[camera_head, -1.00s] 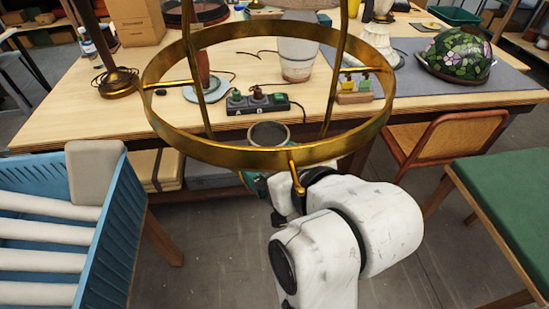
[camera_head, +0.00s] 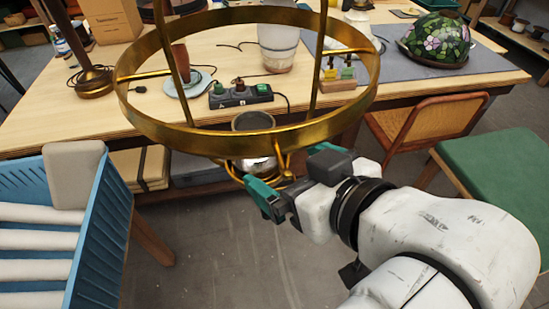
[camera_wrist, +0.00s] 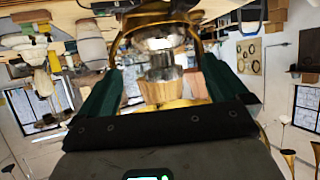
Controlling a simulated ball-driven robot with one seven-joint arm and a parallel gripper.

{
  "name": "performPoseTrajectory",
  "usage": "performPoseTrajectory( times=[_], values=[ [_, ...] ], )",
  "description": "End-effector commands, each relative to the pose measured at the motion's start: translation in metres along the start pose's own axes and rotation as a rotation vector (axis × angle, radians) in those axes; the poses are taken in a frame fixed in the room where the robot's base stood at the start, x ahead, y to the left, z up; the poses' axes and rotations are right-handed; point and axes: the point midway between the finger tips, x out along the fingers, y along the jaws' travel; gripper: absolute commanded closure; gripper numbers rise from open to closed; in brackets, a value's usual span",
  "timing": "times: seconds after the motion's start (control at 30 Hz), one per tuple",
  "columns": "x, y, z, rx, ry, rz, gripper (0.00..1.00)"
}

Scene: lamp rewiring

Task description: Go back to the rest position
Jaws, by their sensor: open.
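My gripper (camera_head: 280,170) is in front of the workbench, low at the near side of a large brass ring (camera_head: 200,142) with upright brass rods. Its green-padded fingers are apart. In the wrist view, my gripper (camera_wrist: 160,85) shows both fingers spread, with a silver cylindrical part (camera_wrist: 158,66) seen between them. I cannot tell how far it is from the fingers. In the head view, a round dark-rimmed silver part (camera_head: 253,160) shows under the ring, close beyond my fingers. My white arm reaches in from the lower right.
The workbench (camera_head: 60,120) holds a power strip (camera_head: 240,96), a pale pot (camera_head: 278,48) and a stained-glass shade (camera_head: 438,40). A blue crate (camera_head: 90,235) stands left. A cane chair (camera_head: 425,120) and green-topped bench (camera_head: 500,170) stand right. Bare floor (camera_head: 230,255) lies in front.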

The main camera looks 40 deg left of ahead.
Motion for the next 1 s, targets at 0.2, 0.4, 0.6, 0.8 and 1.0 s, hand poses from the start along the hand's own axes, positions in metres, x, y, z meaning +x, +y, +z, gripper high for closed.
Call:
performPoseTrajectory(
  times=[0.2, 0.4, 0.6, 0.8, 1.0],
  values=[
    [-0.014, 0.000, 0.000, 0.000, 0.000, 0.000, 0.00],
    [-0.014, 0.000, 0.000, 0.000, -0.001, 0.000, 0.00],
    [-0.023, 0.039, 0.066, 0.143, -0.104, 0.108, 0.00],
    [-0.060, 0.085, 0.191, 0.398, -0.290, 0.302, 0.00],
    [-0.119, 0.091, 0.317, 0.652, -0.486, 0.487, 0.00]
  ],
)
